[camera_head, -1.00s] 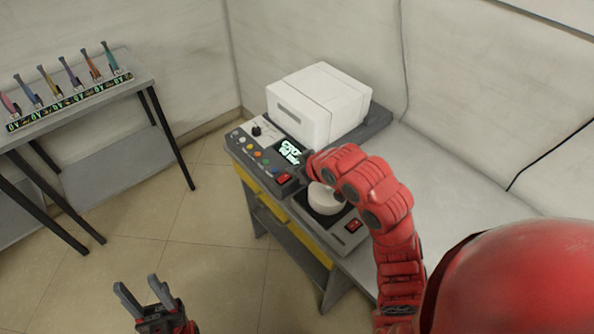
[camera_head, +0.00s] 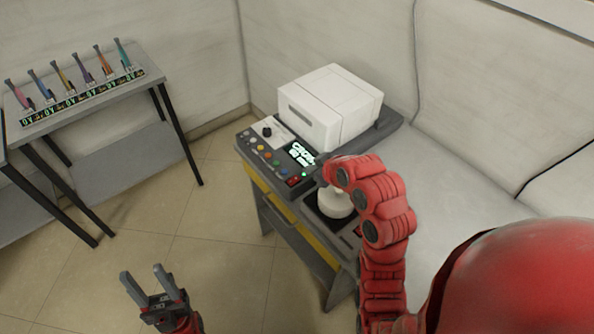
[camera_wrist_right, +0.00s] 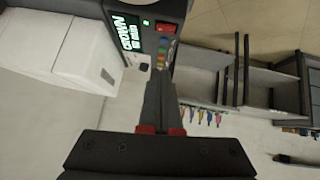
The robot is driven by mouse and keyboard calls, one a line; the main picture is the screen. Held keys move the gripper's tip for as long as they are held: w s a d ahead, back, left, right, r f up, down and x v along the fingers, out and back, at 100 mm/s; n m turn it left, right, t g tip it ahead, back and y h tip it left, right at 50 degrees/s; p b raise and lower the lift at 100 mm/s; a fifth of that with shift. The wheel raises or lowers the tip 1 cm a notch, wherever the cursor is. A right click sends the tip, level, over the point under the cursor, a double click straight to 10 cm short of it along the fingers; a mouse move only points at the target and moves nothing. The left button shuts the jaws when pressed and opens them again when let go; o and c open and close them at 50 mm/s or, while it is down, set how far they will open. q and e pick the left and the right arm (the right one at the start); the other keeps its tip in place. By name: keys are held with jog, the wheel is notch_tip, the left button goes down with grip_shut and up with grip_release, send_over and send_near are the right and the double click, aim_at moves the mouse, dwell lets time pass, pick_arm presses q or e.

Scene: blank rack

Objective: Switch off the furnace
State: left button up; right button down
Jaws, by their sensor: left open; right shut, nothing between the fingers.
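The furnace is a white box (camera_head: 330,105) with a dark grey control panel (camera_head: 262,158) at its front left. The panel has a knob, several coloured buttons, a lit screen (camera_head: 299,153) and a red switch (camera_head: 293,181). In the right wrist view the switch (camera_wrist_right: 166,27) and the lit screen (camera_wrist_right: 128,38) lie beyond the fingertips. My left gripper (camera_head: 148,278) is open and empty, low over the floor.
A second grey device with a round white top (camera_head: 335,203) stands beside the panel, partly behind my right arm. A side table (camera_head: 92,112) at left carries a rack of several coloured tools. Floor between the tables is clear.

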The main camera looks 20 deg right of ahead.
jog(key=shift+s+d, duration=0.1)
jog(key=shift+d, duration=0.05)
jog(key=p, duration=0.3)
send_over(294, 176)
jog(key=s, duration=0.3)
jog(key=f, duration=0.6)
jog(key=shift+s+f, duration=0.2)
jog(key=f, duration=0.1)
jog(key=f+p, duration=0.2)
jog(key=shift+w+d+f, duration=0.1)
jog(key=shift+w+d, duration=0.1)
jog(key=shift+w, duration=0.1)
jog(key=shift+d+f, duration=0.1)
jog(key=shift+f, duration=0.6)
